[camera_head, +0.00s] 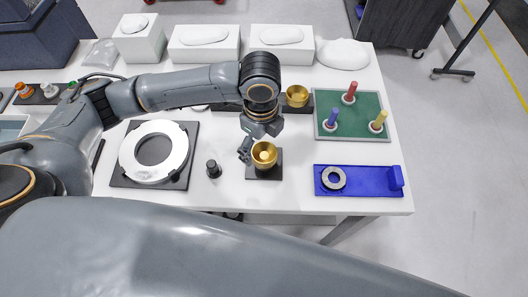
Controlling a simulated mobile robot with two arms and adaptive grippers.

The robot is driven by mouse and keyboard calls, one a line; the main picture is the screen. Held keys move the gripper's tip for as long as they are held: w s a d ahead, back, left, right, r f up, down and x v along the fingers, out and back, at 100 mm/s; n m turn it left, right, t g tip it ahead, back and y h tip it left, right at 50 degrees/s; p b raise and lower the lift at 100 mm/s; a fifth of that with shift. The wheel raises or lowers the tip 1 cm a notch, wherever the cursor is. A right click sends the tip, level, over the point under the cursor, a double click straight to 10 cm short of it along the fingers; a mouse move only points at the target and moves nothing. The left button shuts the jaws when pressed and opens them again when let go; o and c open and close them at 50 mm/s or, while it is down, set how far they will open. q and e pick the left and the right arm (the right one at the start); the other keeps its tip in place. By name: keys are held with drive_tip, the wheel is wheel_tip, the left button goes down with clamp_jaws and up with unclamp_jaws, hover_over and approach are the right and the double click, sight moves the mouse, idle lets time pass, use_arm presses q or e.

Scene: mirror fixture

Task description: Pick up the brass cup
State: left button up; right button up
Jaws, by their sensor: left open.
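A brass cup (264,155) stands on a small dark square plate near the front middle of the white table. A second brass cup (297,96) stands farther back on a dark strip, beyond my left wrist. My left gripper (247,149) is open and points down, right at the upper left side of the front cup. A finger shows beside the cup's left rim. I cannot tell whether it touches the cup. My right gripper does not show.
A white ring on a dark plate (114,180) and a small black knob (213,169) lie left of the front cup. A green board (350,98) with coloured pegs and a blue fixture (365,182) are on the right. White boxes (204,52) line the back.

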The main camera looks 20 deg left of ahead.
sight(263, 154)
use_arm(q)
drive_tip(key=f, duration=0.1)
drive_tip(key=f+p, duration=0.1)
drive_tip(key=f, duration=0.1)
drive_tip(key=shift+w+f, duration=0.15)
drive_tip(key=shift+w, duration=0.25)
wheel_tip(263, 154, down, 2)
drive_tip(key=shift+d+f+p, duration=0.1)
drive_tip(key=shift+f+p, duration=0.15)
drive_tip(key=shift+p, duration=0.2)
drive_tip(key=shift+w+f, duration=0.1)
drive_tip(key=shift+f, duration=0.4)
drive_tip(key=c, duration=1)
drive_tip(key=shift+c, duration=1.3)
drive_tip(key=shift+r, duration=0.1)
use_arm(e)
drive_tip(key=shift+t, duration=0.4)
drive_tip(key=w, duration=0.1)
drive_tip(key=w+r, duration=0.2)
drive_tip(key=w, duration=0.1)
